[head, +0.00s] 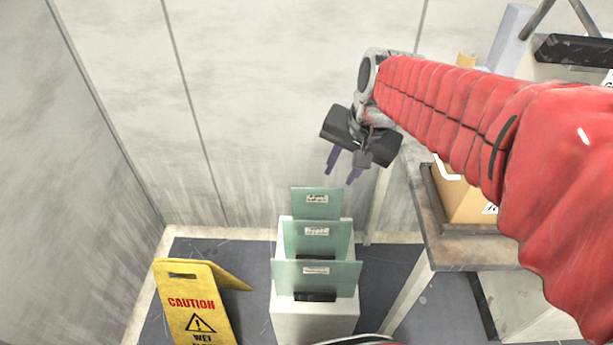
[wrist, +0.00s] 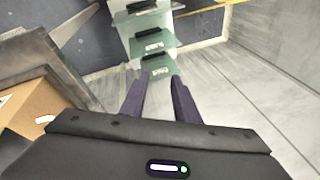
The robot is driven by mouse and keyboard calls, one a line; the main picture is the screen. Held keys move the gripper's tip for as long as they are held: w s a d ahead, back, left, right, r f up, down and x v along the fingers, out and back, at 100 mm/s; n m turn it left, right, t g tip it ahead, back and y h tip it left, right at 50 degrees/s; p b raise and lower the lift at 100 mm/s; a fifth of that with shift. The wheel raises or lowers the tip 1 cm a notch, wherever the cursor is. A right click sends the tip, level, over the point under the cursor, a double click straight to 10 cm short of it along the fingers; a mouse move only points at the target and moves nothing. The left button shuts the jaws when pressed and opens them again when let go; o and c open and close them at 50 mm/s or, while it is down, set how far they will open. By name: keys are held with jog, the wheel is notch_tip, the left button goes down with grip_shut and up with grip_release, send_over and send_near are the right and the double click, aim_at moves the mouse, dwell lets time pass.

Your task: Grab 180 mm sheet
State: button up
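Three pale green translucent sheets stand upright in a row on a white stand (head: 312,322). The front sheet (head: 290,276) is the widest, the middle sheet (head: 297,243) is narrower, and the back sheet (head: 316,211) is the narrowest in the head view. Each has a small white label, too small to read, so I cannot tell which is 180 mm. My gripper (head: 339,177) is open and empty, above and slightly right of the back sheet. In the wrist view, its two dark fingers (wrist: 160,76) are apart, with the sheets beyond them.
A yellow caution sign (head: 197,303) stands on the floor left of the stand. A table (head: 470,251) with a cardboard box (head: 460,200) is at the right. Grey walls (head: 240,120) rise behind and at the left.

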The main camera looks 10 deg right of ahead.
jog(key=w+f+m, duration=0.3)
jog(key=w+f, duration=0.1)
jog(key=w, duration=0.4)
jog(key=m+g+y, duration=0.3)
jog(key=m, duration=0.7)
send_over(319, 192)
jog(key=d, duration=0.3)
jog(key=f, duration=2.2)
jog(key=shift+s+d, duration=0.1)
jog(key=shift+s, duration=0.1)
jog(key=shift+w+f+m, duration=0.2)
jog(key=shift+f+m, duration=0.2)
jog(key=shift+f, duration=0.2)
jog(key=shift+x, duration=4.3)
jog(key=shift+w, duration=0.1)
